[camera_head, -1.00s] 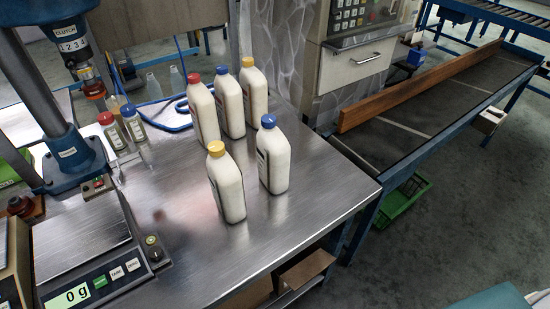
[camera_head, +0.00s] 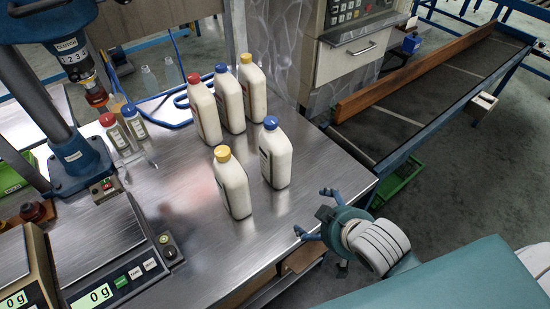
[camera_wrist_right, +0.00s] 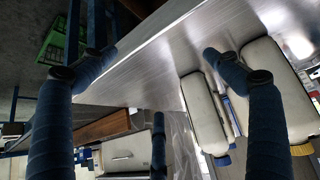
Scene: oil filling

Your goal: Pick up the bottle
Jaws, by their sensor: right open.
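Several white bottles with coloured caps stand upright on the metal table (camera_head: 200,270). The front ones are a yellow-capped bottle (camera_head: 233,190) and a blue-capped bottle (camera_head: 276,160). Behind them stand a red-capped bottle (camera_head: 205,117), another blue-capped bottle (camera_head: 230,107) and another yellow-capped bottle (camera_head: 252,95). My right gripper (camera_head: 312,212) is open and empty at the table's right edge, apart from the front bottles. In the right wrist view, its spread fingers (camera_wrist_right: 160,55) show with a blue-capped bottle (camera_wrist_right: 205,118) and a yellow-capped bottle (camera_wrist_right: 262,60) beyond the right finger. My left gripper is out of view.
Scales (camera_head: 105,245) and a blue press stand (camera_head: 75,160) occupy the table's left side. A conveyor (camera_head: 430,100) runs at the right. The table between the scales and the front bottles is clear.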

